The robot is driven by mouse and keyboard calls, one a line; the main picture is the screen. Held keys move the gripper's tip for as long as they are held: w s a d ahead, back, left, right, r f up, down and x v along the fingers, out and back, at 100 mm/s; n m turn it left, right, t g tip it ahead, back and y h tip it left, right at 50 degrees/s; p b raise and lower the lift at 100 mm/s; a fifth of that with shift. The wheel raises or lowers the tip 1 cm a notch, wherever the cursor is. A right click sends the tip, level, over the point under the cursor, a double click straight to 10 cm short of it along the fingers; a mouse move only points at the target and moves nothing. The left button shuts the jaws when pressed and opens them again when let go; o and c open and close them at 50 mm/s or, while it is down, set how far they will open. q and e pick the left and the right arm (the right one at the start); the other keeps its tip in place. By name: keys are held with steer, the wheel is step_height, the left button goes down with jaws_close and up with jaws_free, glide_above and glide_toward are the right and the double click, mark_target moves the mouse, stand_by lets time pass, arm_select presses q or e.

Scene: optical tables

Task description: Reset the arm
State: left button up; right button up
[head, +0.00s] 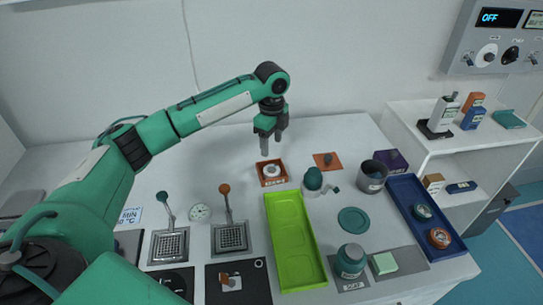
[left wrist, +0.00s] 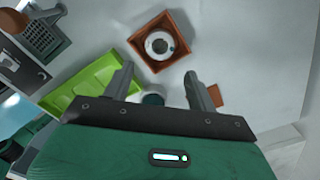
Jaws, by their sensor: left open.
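My left arm (head: 200,112) is green and reaches in from the left, across the back of the white table. My left gripper (head: 271,143) points down above the orange square holder (head: 272,173) with a round white piece in it, near the table's back. In the left wrist view, the two fingers (left wrist: 160,88) are apart with nothing between them. The orange holder (left wrist: 180,59) shows beyond the fingertips there, apart from them. My right gripper is in neither view.
A lime green tray (head: 295,240) lies in front of the gripper, and a blue tray (head: 427,219) lies at right. Two levers on grid plates (head: 230,237) stand at left. A teal jar (head: 350,260), a grey cup (head: 372,177) and a white shelf (head: 425,150) are at right.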

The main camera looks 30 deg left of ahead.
arm_select(q)
steer(key=shift+r, duration=0.85)
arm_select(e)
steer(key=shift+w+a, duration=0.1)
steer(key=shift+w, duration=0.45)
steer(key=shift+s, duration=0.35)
